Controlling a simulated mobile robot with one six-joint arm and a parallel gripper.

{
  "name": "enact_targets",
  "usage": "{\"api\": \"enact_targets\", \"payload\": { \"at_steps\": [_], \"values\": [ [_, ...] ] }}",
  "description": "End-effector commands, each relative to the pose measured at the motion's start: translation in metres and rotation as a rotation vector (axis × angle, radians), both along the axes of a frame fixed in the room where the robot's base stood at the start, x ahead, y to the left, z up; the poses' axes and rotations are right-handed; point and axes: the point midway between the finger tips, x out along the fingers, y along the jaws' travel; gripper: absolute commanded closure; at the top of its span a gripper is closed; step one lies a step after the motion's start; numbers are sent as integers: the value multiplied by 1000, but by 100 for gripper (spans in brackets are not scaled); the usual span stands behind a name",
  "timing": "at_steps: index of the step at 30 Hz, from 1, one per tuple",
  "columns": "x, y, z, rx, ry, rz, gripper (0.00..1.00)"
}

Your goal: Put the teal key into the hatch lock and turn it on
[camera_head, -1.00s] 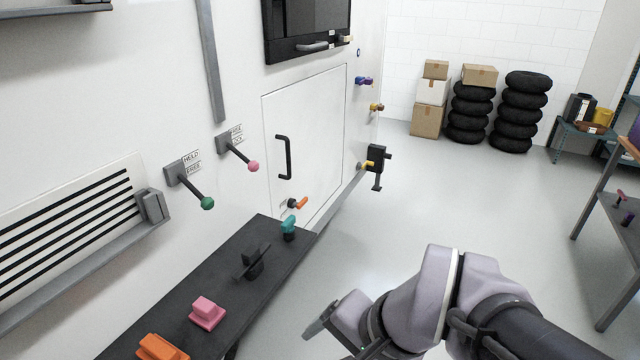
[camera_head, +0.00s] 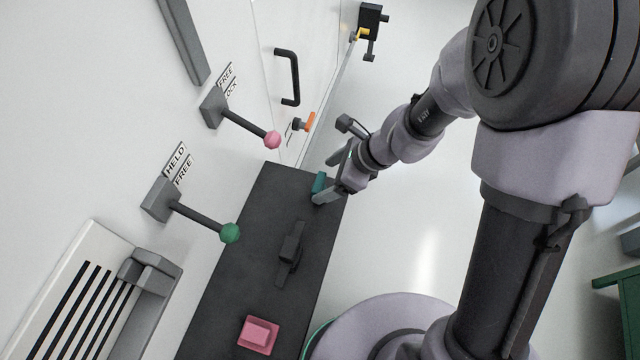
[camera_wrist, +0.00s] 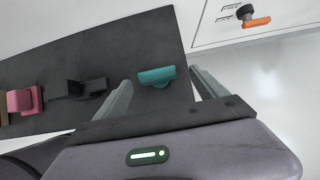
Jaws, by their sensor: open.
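The teal key (camera_head: 319,184) lies at the far end of the dark shelf (camera_head: 262,215), partly covered by my gripper (camera_head: 328,190) in the head view. In the wrist view the teal key (camera_wrist: 157,76) shows between my two open fingers (camera_wrist: 161,80), nearer the left one. Contact with the fingers cannot be told. The white hatch has a black handle (camera_head: 289,76). Near its lower corner is a small dark fixture with an orange lever-like part (camera_head: 309,122), also in the wrist view (camera_wrist: 256,21) beside a printed label. No empty keyhole is clearly visible.
A black block (camera_head: 289,252) and a pink block (camera_head: 258,335) stand on the shelf. Levers with a pink knob (camera_head: 272,140) and a green knob (camera_head: 229,233) stick out from the wall above it. Open floor lies right of the shelf.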

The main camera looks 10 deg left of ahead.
Motion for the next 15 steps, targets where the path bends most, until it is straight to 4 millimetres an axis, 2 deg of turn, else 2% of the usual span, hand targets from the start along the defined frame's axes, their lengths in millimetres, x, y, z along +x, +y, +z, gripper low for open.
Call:
{"api": "enact_targets", "payload": {
  "at_steps": [9,15],
  "values": [
    [-4,31,-45,-1,0,2,18],
    [-2,38,-50,0,-2,1,18]
  ]
}}
